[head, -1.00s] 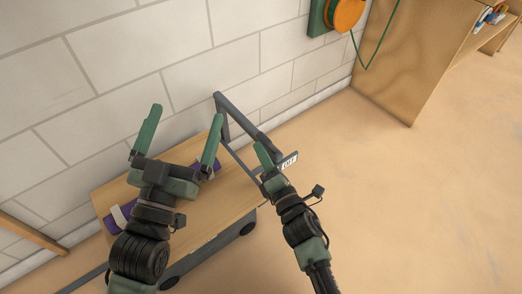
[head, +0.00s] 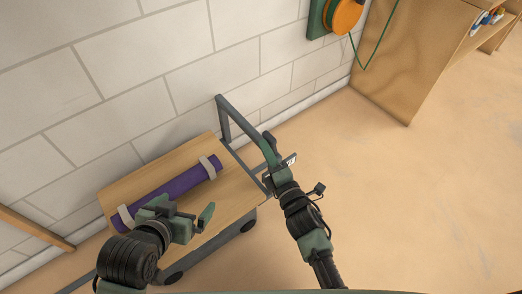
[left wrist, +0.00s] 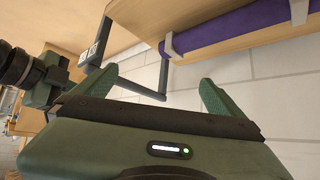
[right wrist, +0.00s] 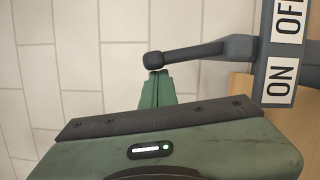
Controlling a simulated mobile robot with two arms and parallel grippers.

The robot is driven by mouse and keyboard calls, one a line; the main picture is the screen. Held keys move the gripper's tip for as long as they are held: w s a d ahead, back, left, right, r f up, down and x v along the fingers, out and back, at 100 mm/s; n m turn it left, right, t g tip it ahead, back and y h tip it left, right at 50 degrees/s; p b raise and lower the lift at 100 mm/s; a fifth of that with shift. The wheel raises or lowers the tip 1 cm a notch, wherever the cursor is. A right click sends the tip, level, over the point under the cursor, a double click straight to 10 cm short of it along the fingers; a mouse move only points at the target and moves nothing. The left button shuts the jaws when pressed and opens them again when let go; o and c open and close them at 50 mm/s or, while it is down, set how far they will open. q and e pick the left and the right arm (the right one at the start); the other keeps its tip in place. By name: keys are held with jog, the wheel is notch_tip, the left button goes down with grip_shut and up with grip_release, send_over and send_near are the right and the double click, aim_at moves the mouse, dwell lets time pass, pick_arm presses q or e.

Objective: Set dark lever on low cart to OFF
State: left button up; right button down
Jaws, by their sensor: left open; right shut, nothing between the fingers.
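The low cart (head: 228,190) has a wooden deck and a grey push handle (head: 240,122) at its right end. In the right wrist view the dark lever (right wrist: 195,53), with a rounded knob, sticks out leftward from a grey mount, level with the gap between the OFF label (right wrist: 290,18) and the ON label (right wrist: 280,82). My right gripper (right wrist: 158,75) is shut and empty, its tips right at the knob; I cannot tell whether they touch. In the head view my right gripper (head: 270,138) hides the lever. My left gripper (head: 182,208) is open and empty over the cart's front edge.
A purple roll (head: 175,185) with two pale straps lies on the deck. A block wall (head: 190,60) stands close behind the cart. A wooden cabinet (head: 415,60) and an orange reel (head: 348,15) are at the upper right. The floor on the right (head: 430,200) is clear.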

aim_at(275, 142)
jog(key=shift+w+d+r+m+g+p, duration=0.35)
jog(key=shift+d+r+m+p, duration=0.2)
jog(key=shift+m+p, duration=0.55)
pick_arm(q)
jog(key=s+a+f+g+y+p, duration=0.1)
jog(key=s+a+f+g, duration=0.15)
jog(key=s+g, duration=0.55)
pick_arm(e)
jog(key=shift+w+d, duration=0.15)
jog(key=shift+w+d+r+m+p, duration=0.15)
jog(key=shift+m+p, duration=0.15)
jog(key=shift+p, duration=0.15)
jog(key=shift+w+d+r+m+p, duration=0.15)
jog(key=shift+d+m+p, duration=0.25)
jog(key=shift+m+p, duration=0.45)
jog(key=shift+w+d+m+g+p, duration=0.55)
jog(key=shift+d+m+p, duration=0.15)
jog(key=shift+m+p, duration=0.35)
pick_arm(q)
notch_tip(275, 142, down, 17)
jog(key=s+t, duration=0.1)
jog(key=s, duration=0.1)
jog(key=shift+s+a+p, duration=0.25)
jog(key=shift+p, duration=0.1)
pick_arm(e)
jog(key=shift+w+d, duration=0.3)
jog(key=shift+d, duration=0.1)
